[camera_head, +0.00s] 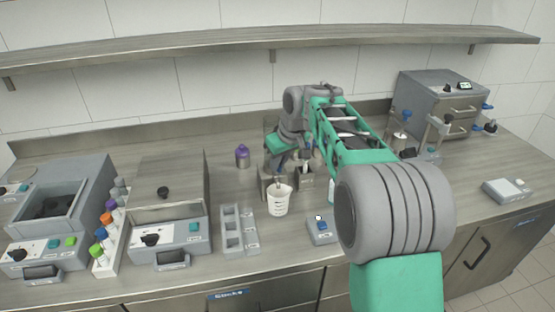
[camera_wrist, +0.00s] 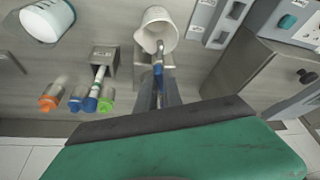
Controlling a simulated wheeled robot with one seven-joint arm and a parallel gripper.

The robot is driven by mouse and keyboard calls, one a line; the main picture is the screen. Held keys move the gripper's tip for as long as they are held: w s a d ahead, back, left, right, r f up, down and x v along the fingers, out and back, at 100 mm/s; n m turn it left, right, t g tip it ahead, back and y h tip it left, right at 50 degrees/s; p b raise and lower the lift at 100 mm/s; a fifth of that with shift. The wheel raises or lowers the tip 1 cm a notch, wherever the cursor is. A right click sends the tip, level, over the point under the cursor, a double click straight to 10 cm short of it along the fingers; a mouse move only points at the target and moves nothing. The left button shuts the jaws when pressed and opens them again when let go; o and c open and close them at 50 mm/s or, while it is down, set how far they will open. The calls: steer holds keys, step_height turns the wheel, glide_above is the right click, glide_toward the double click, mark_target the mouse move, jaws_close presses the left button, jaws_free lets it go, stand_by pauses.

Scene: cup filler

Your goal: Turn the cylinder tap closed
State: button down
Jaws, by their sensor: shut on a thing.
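My gripper (camera_wrist: 160,92) points at a small blue handle (camera_wrist: 158,64) in the wrist view, which I take to be the cylinder tap's. Its narrow fingers are close together on the handle. A white cup (camera_wrist: 152,36) is just beyond the handle in the wrist view. In the head view the white cup (camera_head: 278,201) with markings stands on the counter, in front of a metal stand and below my gripper (camera_head: 281,163). My arm hides much of the tap in the head view, so its turn angle cannot be told.
A grey slotted holder (camera_head: 238,230) and a small grey box with a blue button (camera_head: 321,230) stand near the cup. A purple bottle (camera_head: 242,156) stands behind. Several coloured-cap tubes sit in a white rack (camera_head: 107,255) at left. A grey machine (camera_head: 440,105) stands at right.

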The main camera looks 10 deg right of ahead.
steer(key=n+p, duration=0.2)
steer(key=n+y+p, duration=0.1)
steer(key=shift+w+d+r+n+g, duration=0.1)
steer(key=shift+d+r+n+g, duration=0.1)
steer(key=shift+r+n+g, duration=0.15)
steer(key=n+p, duration=0.2)
steer(key=n+g+y+p, duration=0.1)
steer(key=n+p, duration=0.1)
steer(key=p, duration=0.1)
steer(key=n+g+p, duration=0.1)
steer(key=n+p, duration=0.1)
steer(key=shift+w+d+n+y+p, duration=0.15)
steer(key=shift+w+n+y+p, duration=0.15)
steer(key=shift+n+p, duration=0.1)
steer(key=shift+f+n+g+p, duration=0.25)
steer(key=shift+n+g+p, duration=0.1)
steer(key=shift+n+p, duration=0.4)
steer(key=c, duration=1.5)
jaws_free()
